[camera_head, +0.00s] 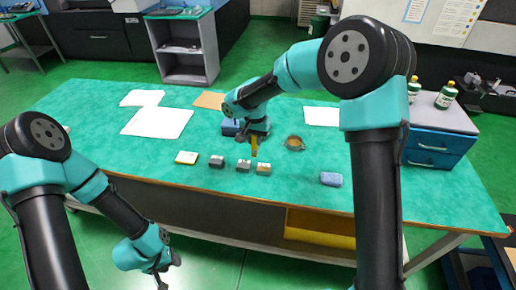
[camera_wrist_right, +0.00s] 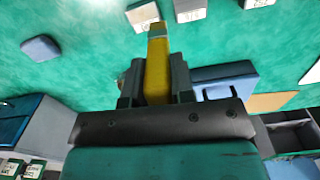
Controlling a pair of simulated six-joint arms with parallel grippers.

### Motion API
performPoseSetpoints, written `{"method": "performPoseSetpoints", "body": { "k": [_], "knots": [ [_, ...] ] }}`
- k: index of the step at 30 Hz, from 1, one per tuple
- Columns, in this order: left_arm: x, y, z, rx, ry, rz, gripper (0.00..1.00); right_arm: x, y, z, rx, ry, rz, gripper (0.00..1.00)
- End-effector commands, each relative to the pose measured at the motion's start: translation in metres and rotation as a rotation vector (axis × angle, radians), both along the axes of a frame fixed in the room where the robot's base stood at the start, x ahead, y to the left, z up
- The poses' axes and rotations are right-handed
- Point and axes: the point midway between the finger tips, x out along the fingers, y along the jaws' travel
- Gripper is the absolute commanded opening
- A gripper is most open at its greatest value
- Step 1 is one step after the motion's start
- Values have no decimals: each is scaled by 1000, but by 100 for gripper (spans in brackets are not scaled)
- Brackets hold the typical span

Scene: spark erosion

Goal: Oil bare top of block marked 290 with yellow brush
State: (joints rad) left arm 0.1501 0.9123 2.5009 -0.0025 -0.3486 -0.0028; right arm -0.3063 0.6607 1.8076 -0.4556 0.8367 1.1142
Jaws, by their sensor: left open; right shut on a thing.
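Three small grey blocks stand in a row near the table's front edge: a left block (camera_head: 217,161), a middle block (camera_head: 243,166) and a right block (camera_head: 263,169). Their markings are too small to read. My right gripper (camera_head: 254,135) is shut on the yellow brush (camera_head: 254,147), which points down just behind the middle and right blocks. In the right wrist view the brush (camera_wrist_right: 157,65) has its tip close to one block (camera_wrist_right: 142,14); I cannot tell whether they touch. My left gripper (camera_head: 163,272) is open and empty, low in front of the table.
A round dish (camera_head: 294,142) sits right of the brush, with a blue sponge (camera_head: 331,179) farther right. A yellow-edged pad (camera_head: 187,157) lies left of the blocks. White sheets (camera_head: 157,122) lie at the back left.

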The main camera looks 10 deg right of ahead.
Motion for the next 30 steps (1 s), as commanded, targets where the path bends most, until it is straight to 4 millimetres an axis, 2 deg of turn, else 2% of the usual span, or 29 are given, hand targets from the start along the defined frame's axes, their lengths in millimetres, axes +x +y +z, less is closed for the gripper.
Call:
{"method": "performPoseSetpoints", "body": {
  "k": [11, 30],
  "knots": [
    [0, 0, 0, 0, 0, 0, 43, 0, 0, -7, 0, 1, 1, 0],
    [0, 0, 0, 0, 0, 0, 43, 1, 6, -63, 0, 1, 9, 0]
  ]
}}
